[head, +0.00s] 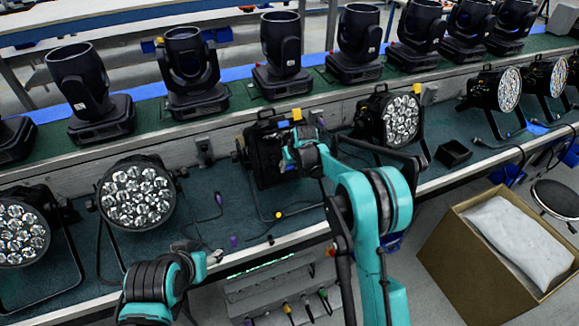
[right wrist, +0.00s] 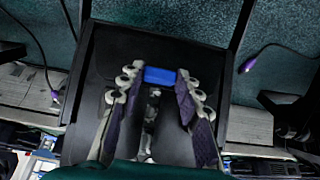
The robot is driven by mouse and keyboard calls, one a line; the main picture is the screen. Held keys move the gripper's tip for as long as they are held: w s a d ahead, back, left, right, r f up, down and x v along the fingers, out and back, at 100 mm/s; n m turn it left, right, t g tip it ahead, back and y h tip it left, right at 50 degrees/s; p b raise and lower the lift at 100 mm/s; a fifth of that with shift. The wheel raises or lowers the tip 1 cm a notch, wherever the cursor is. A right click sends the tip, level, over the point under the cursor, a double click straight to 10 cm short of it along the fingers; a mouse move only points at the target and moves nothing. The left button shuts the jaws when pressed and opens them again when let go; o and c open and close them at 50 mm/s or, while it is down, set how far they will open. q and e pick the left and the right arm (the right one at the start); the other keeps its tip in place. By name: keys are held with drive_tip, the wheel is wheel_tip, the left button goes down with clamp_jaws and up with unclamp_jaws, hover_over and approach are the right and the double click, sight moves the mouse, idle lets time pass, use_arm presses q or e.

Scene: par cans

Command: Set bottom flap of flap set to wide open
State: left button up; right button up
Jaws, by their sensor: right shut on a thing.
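The flap set (head: 262,150) is a black square frame of flaps on the front of a par can in the middle of the bench, with a yellow tab (head: 297,115) at its top. My right gripper (head: 287,156) is at the flap set's right side in the head view. In the right wrist view its fingers (right wrist: 160,82) are closed on a blue tab (right wrist: 160,75) at a black flap panel (right wrist: 112,48). I cannot tell the flap's exact angle. My left gripper (head: 207,261) is low, near the bench's front edge, away from the flap set; its finger opening is unclear.
Lit par cans stand on both sides, one at left (head: 137,196) and one at right (head: 401,120). Moving-head lights (head: 281,50) line the raised back ledge. A purple-ended cable (head: 219,198) lies on the bench. A cardboard box (head: 470,262) stands at lower right.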

sight(289, 173)
drive_tip(key=s+t+b, duration=0.1)
drive_tip(key=t+b, duration=0.1)
drive_tip(key=s+d+f+t+y+b, duration=0.1)
drive_tip(key=t+b, duration=0.1)
drive_tip(key=b, duration=0.1)
drive_tip(key=shift+s+f, duration=0.2)
drive_tip(key=shift+s, duration=0.15)
drive_tip(key=shift+s+d+f+t+y+b, duration=0.15)
drive_tip(key=shift+s+t+y+b, duration=0.35)
drive_tip(key=shift+t+b, duration=0.65)
drive_tip(key=shift+g, duration=0.25)
drive_tip(key=o, duration=0.9)
drive_tip(key=v, duration=1.2)
drive_tip(key=shift+c, duration=0.5)
